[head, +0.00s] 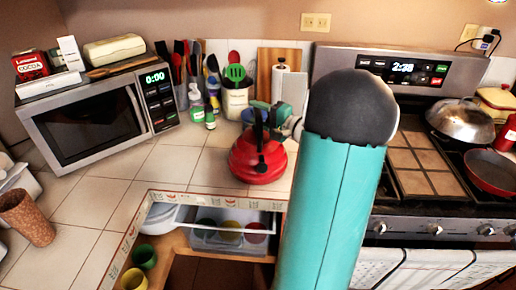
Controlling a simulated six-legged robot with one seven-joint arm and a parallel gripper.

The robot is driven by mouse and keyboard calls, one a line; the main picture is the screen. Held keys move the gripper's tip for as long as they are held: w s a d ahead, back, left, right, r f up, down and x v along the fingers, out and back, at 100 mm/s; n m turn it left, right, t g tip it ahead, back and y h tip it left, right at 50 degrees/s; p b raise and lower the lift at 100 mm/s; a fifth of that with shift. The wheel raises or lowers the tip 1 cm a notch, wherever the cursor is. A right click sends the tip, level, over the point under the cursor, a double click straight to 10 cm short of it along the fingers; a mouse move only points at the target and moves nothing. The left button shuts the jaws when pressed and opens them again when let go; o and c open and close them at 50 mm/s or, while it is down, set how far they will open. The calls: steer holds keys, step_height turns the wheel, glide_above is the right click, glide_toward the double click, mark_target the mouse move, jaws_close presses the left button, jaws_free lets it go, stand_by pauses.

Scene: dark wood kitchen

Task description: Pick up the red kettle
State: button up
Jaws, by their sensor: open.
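The red kettle (257,161) stands upright on the tiled counter, right of the microwave and left of the stove. Its black handle rises above the lid. My gripper (263,112) is at the top of this handle, partly seen beyond my large teal arm. The jaws are open. I cannot tell whether the handle is between the fingers or whether they touch it.
A microwave (98,112) stands at the left, with a utensil holder (236,98) behind the kettle. Below the counter edge, an open drawer (230,236) holds cups. A stove with a domed pan (462,122) is at the right. The tiles left of the kettle are clear.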

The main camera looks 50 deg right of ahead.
steer(key=shift+w, duration=0.1)
jaws_close()
stand_by(1.2)
steer(key=shift+r, duration=0.1)
